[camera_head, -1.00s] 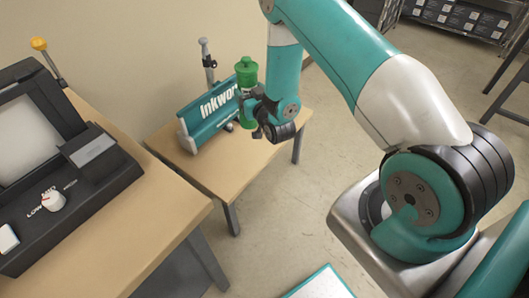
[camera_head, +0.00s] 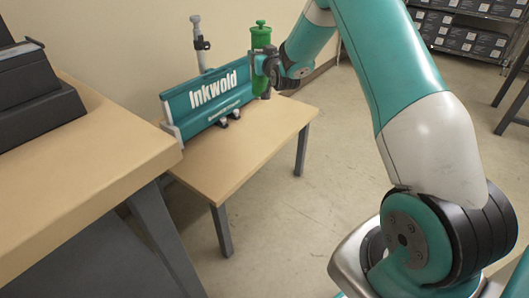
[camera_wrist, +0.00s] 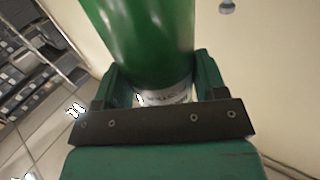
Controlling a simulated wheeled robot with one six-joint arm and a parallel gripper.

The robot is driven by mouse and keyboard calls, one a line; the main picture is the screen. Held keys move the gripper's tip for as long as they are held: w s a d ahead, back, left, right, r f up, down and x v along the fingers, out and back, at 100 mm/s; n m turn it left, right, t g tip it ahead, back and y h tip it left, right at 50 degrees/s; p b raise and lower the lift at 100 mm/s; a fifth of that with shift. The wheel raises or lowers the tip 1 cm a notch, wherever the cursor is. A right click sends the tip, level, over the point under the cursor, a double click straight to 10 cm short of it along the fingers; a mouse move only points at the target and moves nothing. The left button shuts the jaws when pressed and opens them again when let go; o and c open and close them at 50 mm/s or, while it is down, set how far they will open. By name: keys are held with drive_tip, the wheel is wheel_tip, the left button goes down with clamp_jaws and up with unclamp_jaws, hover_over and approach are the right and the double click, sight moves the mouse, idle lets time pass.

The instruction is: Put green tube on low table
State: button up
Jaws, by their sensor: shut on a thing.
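The green tube (camera_head: 261,38) is upright with a dark green cap. My gripper (camera_head: 263,66) is shut on it, near the back right of the low table (camera_head: 225,163). In the wrist view the green tube (camera_wrist: 145,40) fills the upper middle between the two fingers of my gripper (camera_wrist: 150,90), with a pale printed label low on it. The low table is a small wooden table with grey legs. Whether the tube's lower end touches the tabletop cannot be told.
A teal Inkwold rack (camera_head: 210,100) stands along the back of the low table, with a grey-topped tube (camera_head: 200,45) upright behind it. A higher wooden table (camera_head: 90,150) with a black machine (camera_head: 35,95) is at the left. The low table's front is clear.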

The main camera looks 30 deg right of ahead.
drive_tip(key=shift+w+d+f+b, duration=0.15)
drive_tip(key=shift+d+b, duration=0.2)
drive_tip(key=shift+b, duration=0.1)
drive_tip(key=shift+w+d+f+b, duration=0.1)
drive_tip(key=shift+d+b, duration=0.25)
drive_tip(key=shift+b, duration=0.1)
wheel_tip(320, 180, down, 20)
drive_tip(key=b, duration=0.5)
drive_tip(key=shift+r, duration=0.2)
drive_tip(key=shift+f, duration=0.15)
drive_tip(key=o, duration=1.2)
